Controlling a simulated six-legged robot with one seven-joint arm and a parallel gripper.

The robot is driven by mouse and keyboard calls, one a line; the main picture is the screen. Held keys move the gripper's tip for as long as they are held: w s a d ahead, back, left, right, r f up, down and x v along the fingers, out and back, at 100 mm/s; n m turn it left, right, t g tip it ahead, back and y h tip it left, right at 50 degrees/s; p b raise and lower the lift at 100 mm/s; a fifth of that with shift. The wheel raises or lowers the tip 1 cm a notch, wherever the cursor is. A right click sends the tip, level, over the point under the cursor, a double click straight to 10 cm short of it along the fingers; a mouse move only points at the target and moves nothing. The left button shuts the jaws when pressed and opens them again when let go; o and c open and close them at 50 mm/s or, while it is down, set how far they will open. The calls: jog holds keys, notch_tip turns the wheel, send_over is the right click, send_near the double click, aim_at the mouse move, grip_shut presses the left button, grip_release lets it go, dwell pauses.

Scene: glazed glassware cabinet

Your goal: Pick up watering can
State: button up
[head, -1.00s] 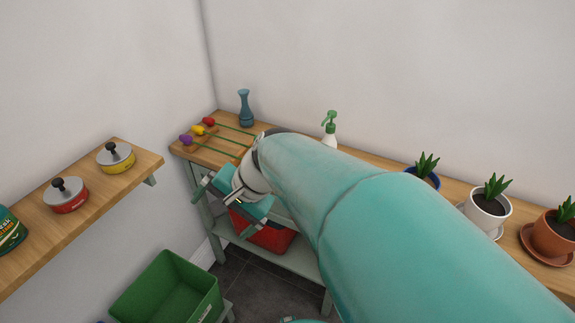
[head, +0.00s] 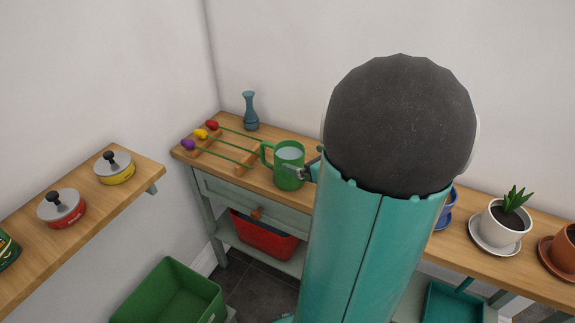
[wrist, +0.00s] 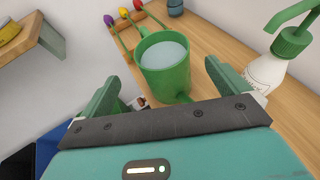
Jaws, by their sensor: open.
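The green watering can (head: 289,178) stands upright on the wooden bench top, with a loop on its left side and a pale blue-grey surface inside its open top. In the wrist view the can (wrist: 166,82) is straight ahead, between and slightly beyond the two green fingers. My gripper (wrist: 163,80) is open and empty. In the head view only a small part of it shows at the can's right side; my arm hides the rest. I cannot tell whether a finger touches the can.
A white spray bottle with a green head (wrist: 278,72) stands close to the right finger. A blue vase (head: 250,112) and a rack with coloured knobs (head: 203,140) are behind and left. Potted plants (head: 499,222) line the right. A red bin (head: 265,240) sits below.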

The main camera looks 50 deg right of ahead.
jog(key=x, duration=0.8)
jog(key=shift+w+d+f, duration=0.1)
jog(key=shift+w+d, duration=0.1)
jog(key=shift+w, duration=0.05)
jog(key=c, duration=2)
jog(key=shift+c, duration=0.2)
jog(key=shift+r, duration=0.3)
jog(key=shift+r, duration=1.4)
jog(key=s+a+r, duration=0.7)
jog(key=s+r, duration=0.2)
jog(key=s, duration=0.3)
jog(key=shift+r, duration=0.35)
